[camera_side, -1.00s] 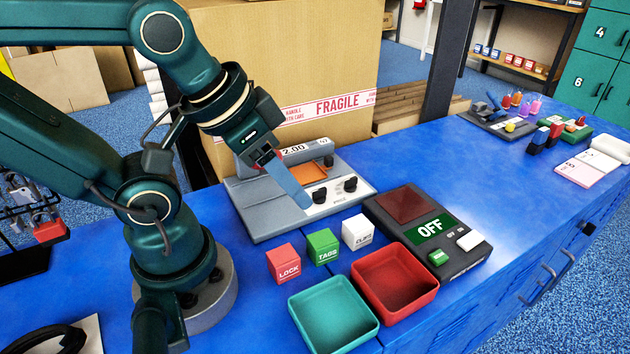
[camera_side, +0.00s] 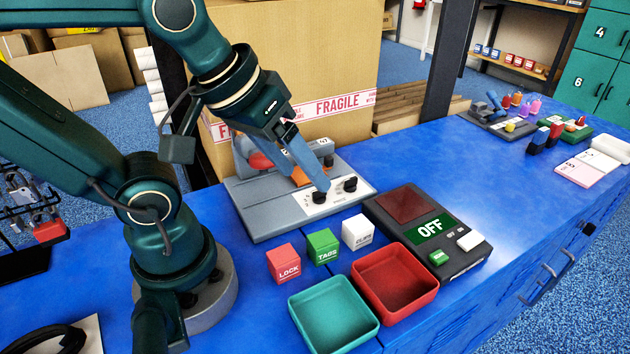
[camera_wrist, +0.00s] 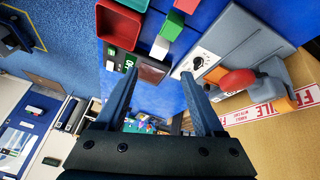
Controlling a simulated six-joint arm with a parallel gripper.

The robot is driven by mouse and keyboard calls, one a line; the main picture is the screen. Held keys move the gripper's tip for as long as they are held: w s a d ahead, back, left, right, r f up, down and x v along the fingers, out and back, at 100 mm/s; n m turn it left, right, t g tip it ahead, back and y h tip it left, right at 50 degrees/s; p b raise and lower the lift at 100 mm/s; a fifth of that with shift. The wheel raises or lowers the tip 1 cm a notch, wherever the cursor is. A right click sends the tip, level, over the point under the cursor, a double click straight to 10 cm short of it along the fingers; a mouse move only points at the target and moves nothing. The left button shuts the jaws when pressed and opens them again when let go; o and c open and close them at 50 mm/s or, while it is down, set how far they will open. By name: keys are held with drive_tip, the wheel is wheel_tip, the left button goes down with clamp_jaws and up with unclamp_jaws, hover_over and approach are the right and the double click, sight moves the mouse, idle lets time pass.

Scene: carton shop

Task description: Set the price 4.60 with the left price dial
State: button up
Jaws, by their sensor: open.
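The grey price machine (camera_side: 255,225) stands on the blue bench with a white dial panel (camera_side: 335,197) at its front. The black left price dial (camera_side: 319,197) is just under my fingertips in the side view. The black right dial (camera_side: 350,184) is beside it and clear. My gripper (camera_side: 321,186) is open and slants down from the upper left. I cannot tell whether the fingers touch the left dial. The price display is mostly hidden behind my gripper. In the wrist view, my open gripper (camera_wrist: 159,74) shows one dial (camera_wrist: 198,62) beside the right fingertip.
Red, green and white cubes (camera_side: 322,246) and teal and red trays (camera_side: 335,315) stand in front. A big FRAGILE carton (camera_side: 345,60) rises behind.

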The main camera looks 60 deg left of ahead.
drive_tip(key=w+a+n+g, duration=0.1)
drive_tip(key=w+a+n, duration=0.1)
drive_tip(key=w+n, duration=0.3)
drive_tip(key=n+g, duration=0.4)
drive_tip(key=n, duration=0.5)
hover_over(319, 195)
drive_tip(key=f, duration=0.8)
drive_tip(key=shift+w, duration=0.4)
drive_tip(key=shift+g, duration=0.4)
drive_tip(key=shift+s+a+f, duration=0.15)
drive_tip(key=shift+f, duration=1.4)
drive_tip(key=shift+s+a+f, duration=0.1)
drive_tip(key=shift+f, duration=1.45)
clamp_jaws()
